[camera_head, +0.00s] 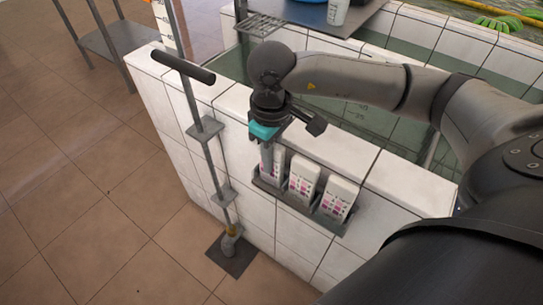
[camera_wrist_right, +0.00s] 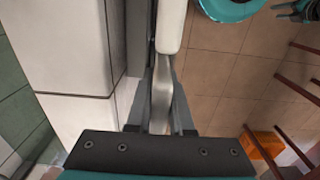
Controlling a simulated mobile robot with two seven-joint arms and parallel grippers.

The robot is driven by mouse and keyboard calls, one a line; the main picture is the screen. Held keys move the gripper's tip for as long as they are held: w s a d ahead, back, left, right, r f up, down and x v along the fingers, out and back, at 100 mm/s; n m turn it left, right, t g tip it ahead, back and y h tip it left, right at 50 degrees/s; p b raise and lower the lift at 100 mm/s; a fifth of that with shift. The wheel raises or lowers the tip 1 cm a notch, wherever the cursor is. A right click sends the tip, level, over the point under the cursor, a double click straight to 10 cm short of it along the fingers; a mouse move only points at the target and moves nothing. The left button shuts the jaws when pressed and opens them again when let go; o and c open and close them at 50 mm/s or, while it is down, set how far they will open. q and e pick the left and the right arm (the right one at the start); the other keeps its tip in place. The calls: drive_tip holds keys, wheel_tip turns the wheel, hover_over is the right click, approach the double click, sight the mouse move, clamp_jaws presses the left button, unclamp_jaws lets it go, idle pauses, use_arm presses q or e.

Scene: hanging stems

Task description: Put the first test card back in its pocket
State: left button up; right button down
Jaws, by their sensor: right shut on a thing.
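In the right wrist view a white edge-on card (camera_wrist_right: 171,27) shows beyond the fingers (camera_wrist_right: 160,100). My left gripper is not in view.
A post with a black handle (camera_head: 183,66) stands just left of the rack, on a floor plate (camera_head: 232,256). The white tiled wall (camera_head: 235,101) borders the basin behind. The brown tiled floor (camera_head: 90,200) is clear at left.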

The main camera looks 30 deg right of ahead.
drive_tip(key=shift+f, duration=0.15)
drive_tip(key=c, duration=0.7)
unclamp_jaws()
drive_tip(key=shift+c, duration=0.2)
wheel_tip(320, 180, up, 15)
drive_tip(key=p, duration=0.1)
drive_tip(key=shift+p, duration=0.4)
